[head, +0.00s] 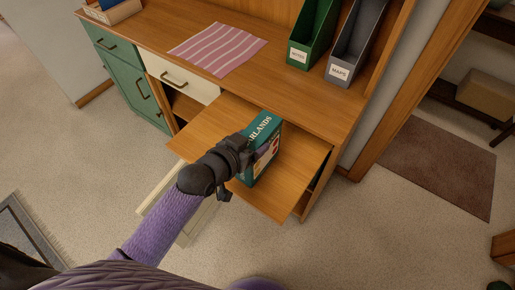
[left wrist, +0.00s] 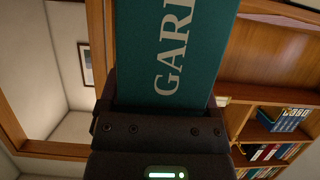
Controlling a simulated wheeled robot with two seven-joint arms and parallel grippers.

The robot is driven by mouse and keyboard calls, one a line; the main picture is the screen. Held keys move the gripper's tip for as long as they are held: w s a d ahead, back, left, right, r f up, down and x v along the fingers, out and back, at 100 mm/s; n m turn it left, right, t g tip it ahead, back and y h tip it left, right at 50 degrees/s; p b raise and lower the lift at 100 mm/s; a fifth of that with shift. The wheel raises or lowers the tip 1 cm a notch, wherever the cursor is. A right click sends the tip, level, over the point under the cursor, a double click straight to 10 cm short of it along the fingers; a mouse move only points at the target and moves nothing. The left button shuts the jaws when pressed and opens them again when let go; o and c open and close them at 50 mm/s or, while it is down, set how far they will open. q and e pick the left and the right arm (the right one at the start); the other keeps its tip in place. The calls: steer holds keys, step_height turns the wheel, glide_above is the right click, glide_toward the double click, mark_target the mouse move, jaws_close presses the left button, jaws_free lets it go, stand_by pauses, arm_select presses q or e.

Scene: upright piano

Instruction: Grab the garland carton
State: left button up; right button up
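The garland carton (head: 264,135) is a teal box with pale "GARLANDS" lettering and a picture on its side. In the head view it stands on the pulled-out wooden board of the cabinet. My left gripper (head: 243,148) is at the carton's near left side and covers part of it. In the left wrist view the carton (left wrist: 175,50) fills the space between the dark fingers, with no clear gap at either edge. The fingertips are largely hidden. My right gripper is not in view.
The pulled-out board (head: 210,130) has bare room left of the carton. A green file holder (head: 303,50) and a grey one (head: 345,65) stand on the cabinet top beside a striped pink cloth (head: 218,48). A doorway frame is at the right.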

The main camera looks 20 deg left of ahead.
arm_select(q)
jaws_close()
